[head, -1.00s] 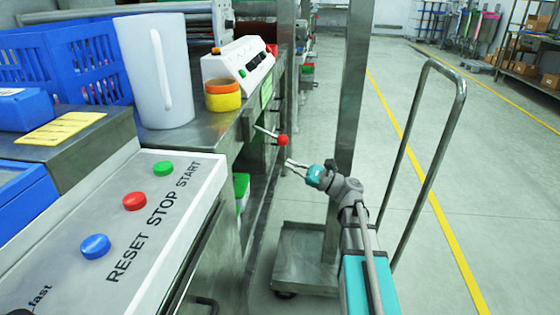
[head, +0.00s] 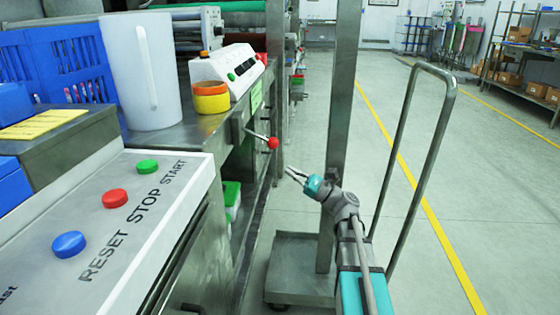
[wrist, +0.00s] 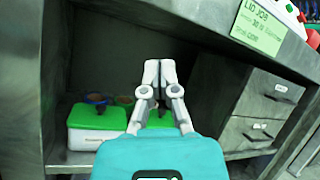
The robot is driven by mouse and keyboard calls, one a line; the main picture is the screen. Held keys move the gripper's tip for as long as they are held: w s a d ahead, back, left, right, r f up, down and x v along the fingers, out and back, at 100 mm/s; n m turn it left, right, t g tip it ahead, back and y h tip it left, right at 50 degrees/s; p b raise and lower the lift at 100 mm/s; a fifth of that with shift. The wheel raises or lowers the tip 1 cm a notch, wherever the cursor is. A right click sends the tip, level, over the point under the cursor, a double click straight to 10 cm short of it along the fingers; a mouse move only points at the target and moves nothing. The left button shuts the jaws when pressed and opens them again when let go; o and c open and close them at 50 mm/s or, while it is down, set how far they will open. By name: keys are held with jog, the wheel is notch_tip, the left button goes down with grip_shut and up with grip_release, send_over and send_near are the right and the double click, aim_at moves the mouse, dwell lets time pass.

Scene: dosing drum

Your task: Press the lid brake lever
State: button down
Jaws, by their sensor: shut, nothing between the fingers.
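The lever (head: 258,136) is a thin metal rod with a red ball knob (head: 272,143), sticking out from the front of the steel bench in the head view. My gripper (head: 289,172) is shut and empty. In the head view its fingertips appear just below and to the right of the knob, with a gap between them. In the wrist view my gripper (wrist: 160,65) points at the dark open space under the bench. I cannot make out the lever or knob in the wrist view.
A steel post (head: 341,110) and a trolley with a tall handle (head: 446,110) stand close to my arm. A green label (wrist: 258,25) is on the bench edge. Green-lidded boxes (wrist: 98,117) sit beneath. A panel with coloured buttons (head: 115,199) is at left.

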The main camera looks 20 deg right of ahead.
aim_at(271, 148)
jog(key=w+a+r+p, duration=0.2)
jog(key=a+r+p, duration=0.3)
jog(key=r+p, duration=0.2)
jog(key=shift+a, duration=0.35)
dwell(0.4)
jog(key=shift+a, duration=0.1)
jog(key=shift+a+r+p, duration=0.1)
jog(key=shift+r+p, duration=0.1)
jog(key=shift+p, duration=0.15)
jog(key=shift+s+r+g, duration=0.1)
jog(key=shift+g, duration=0.2)
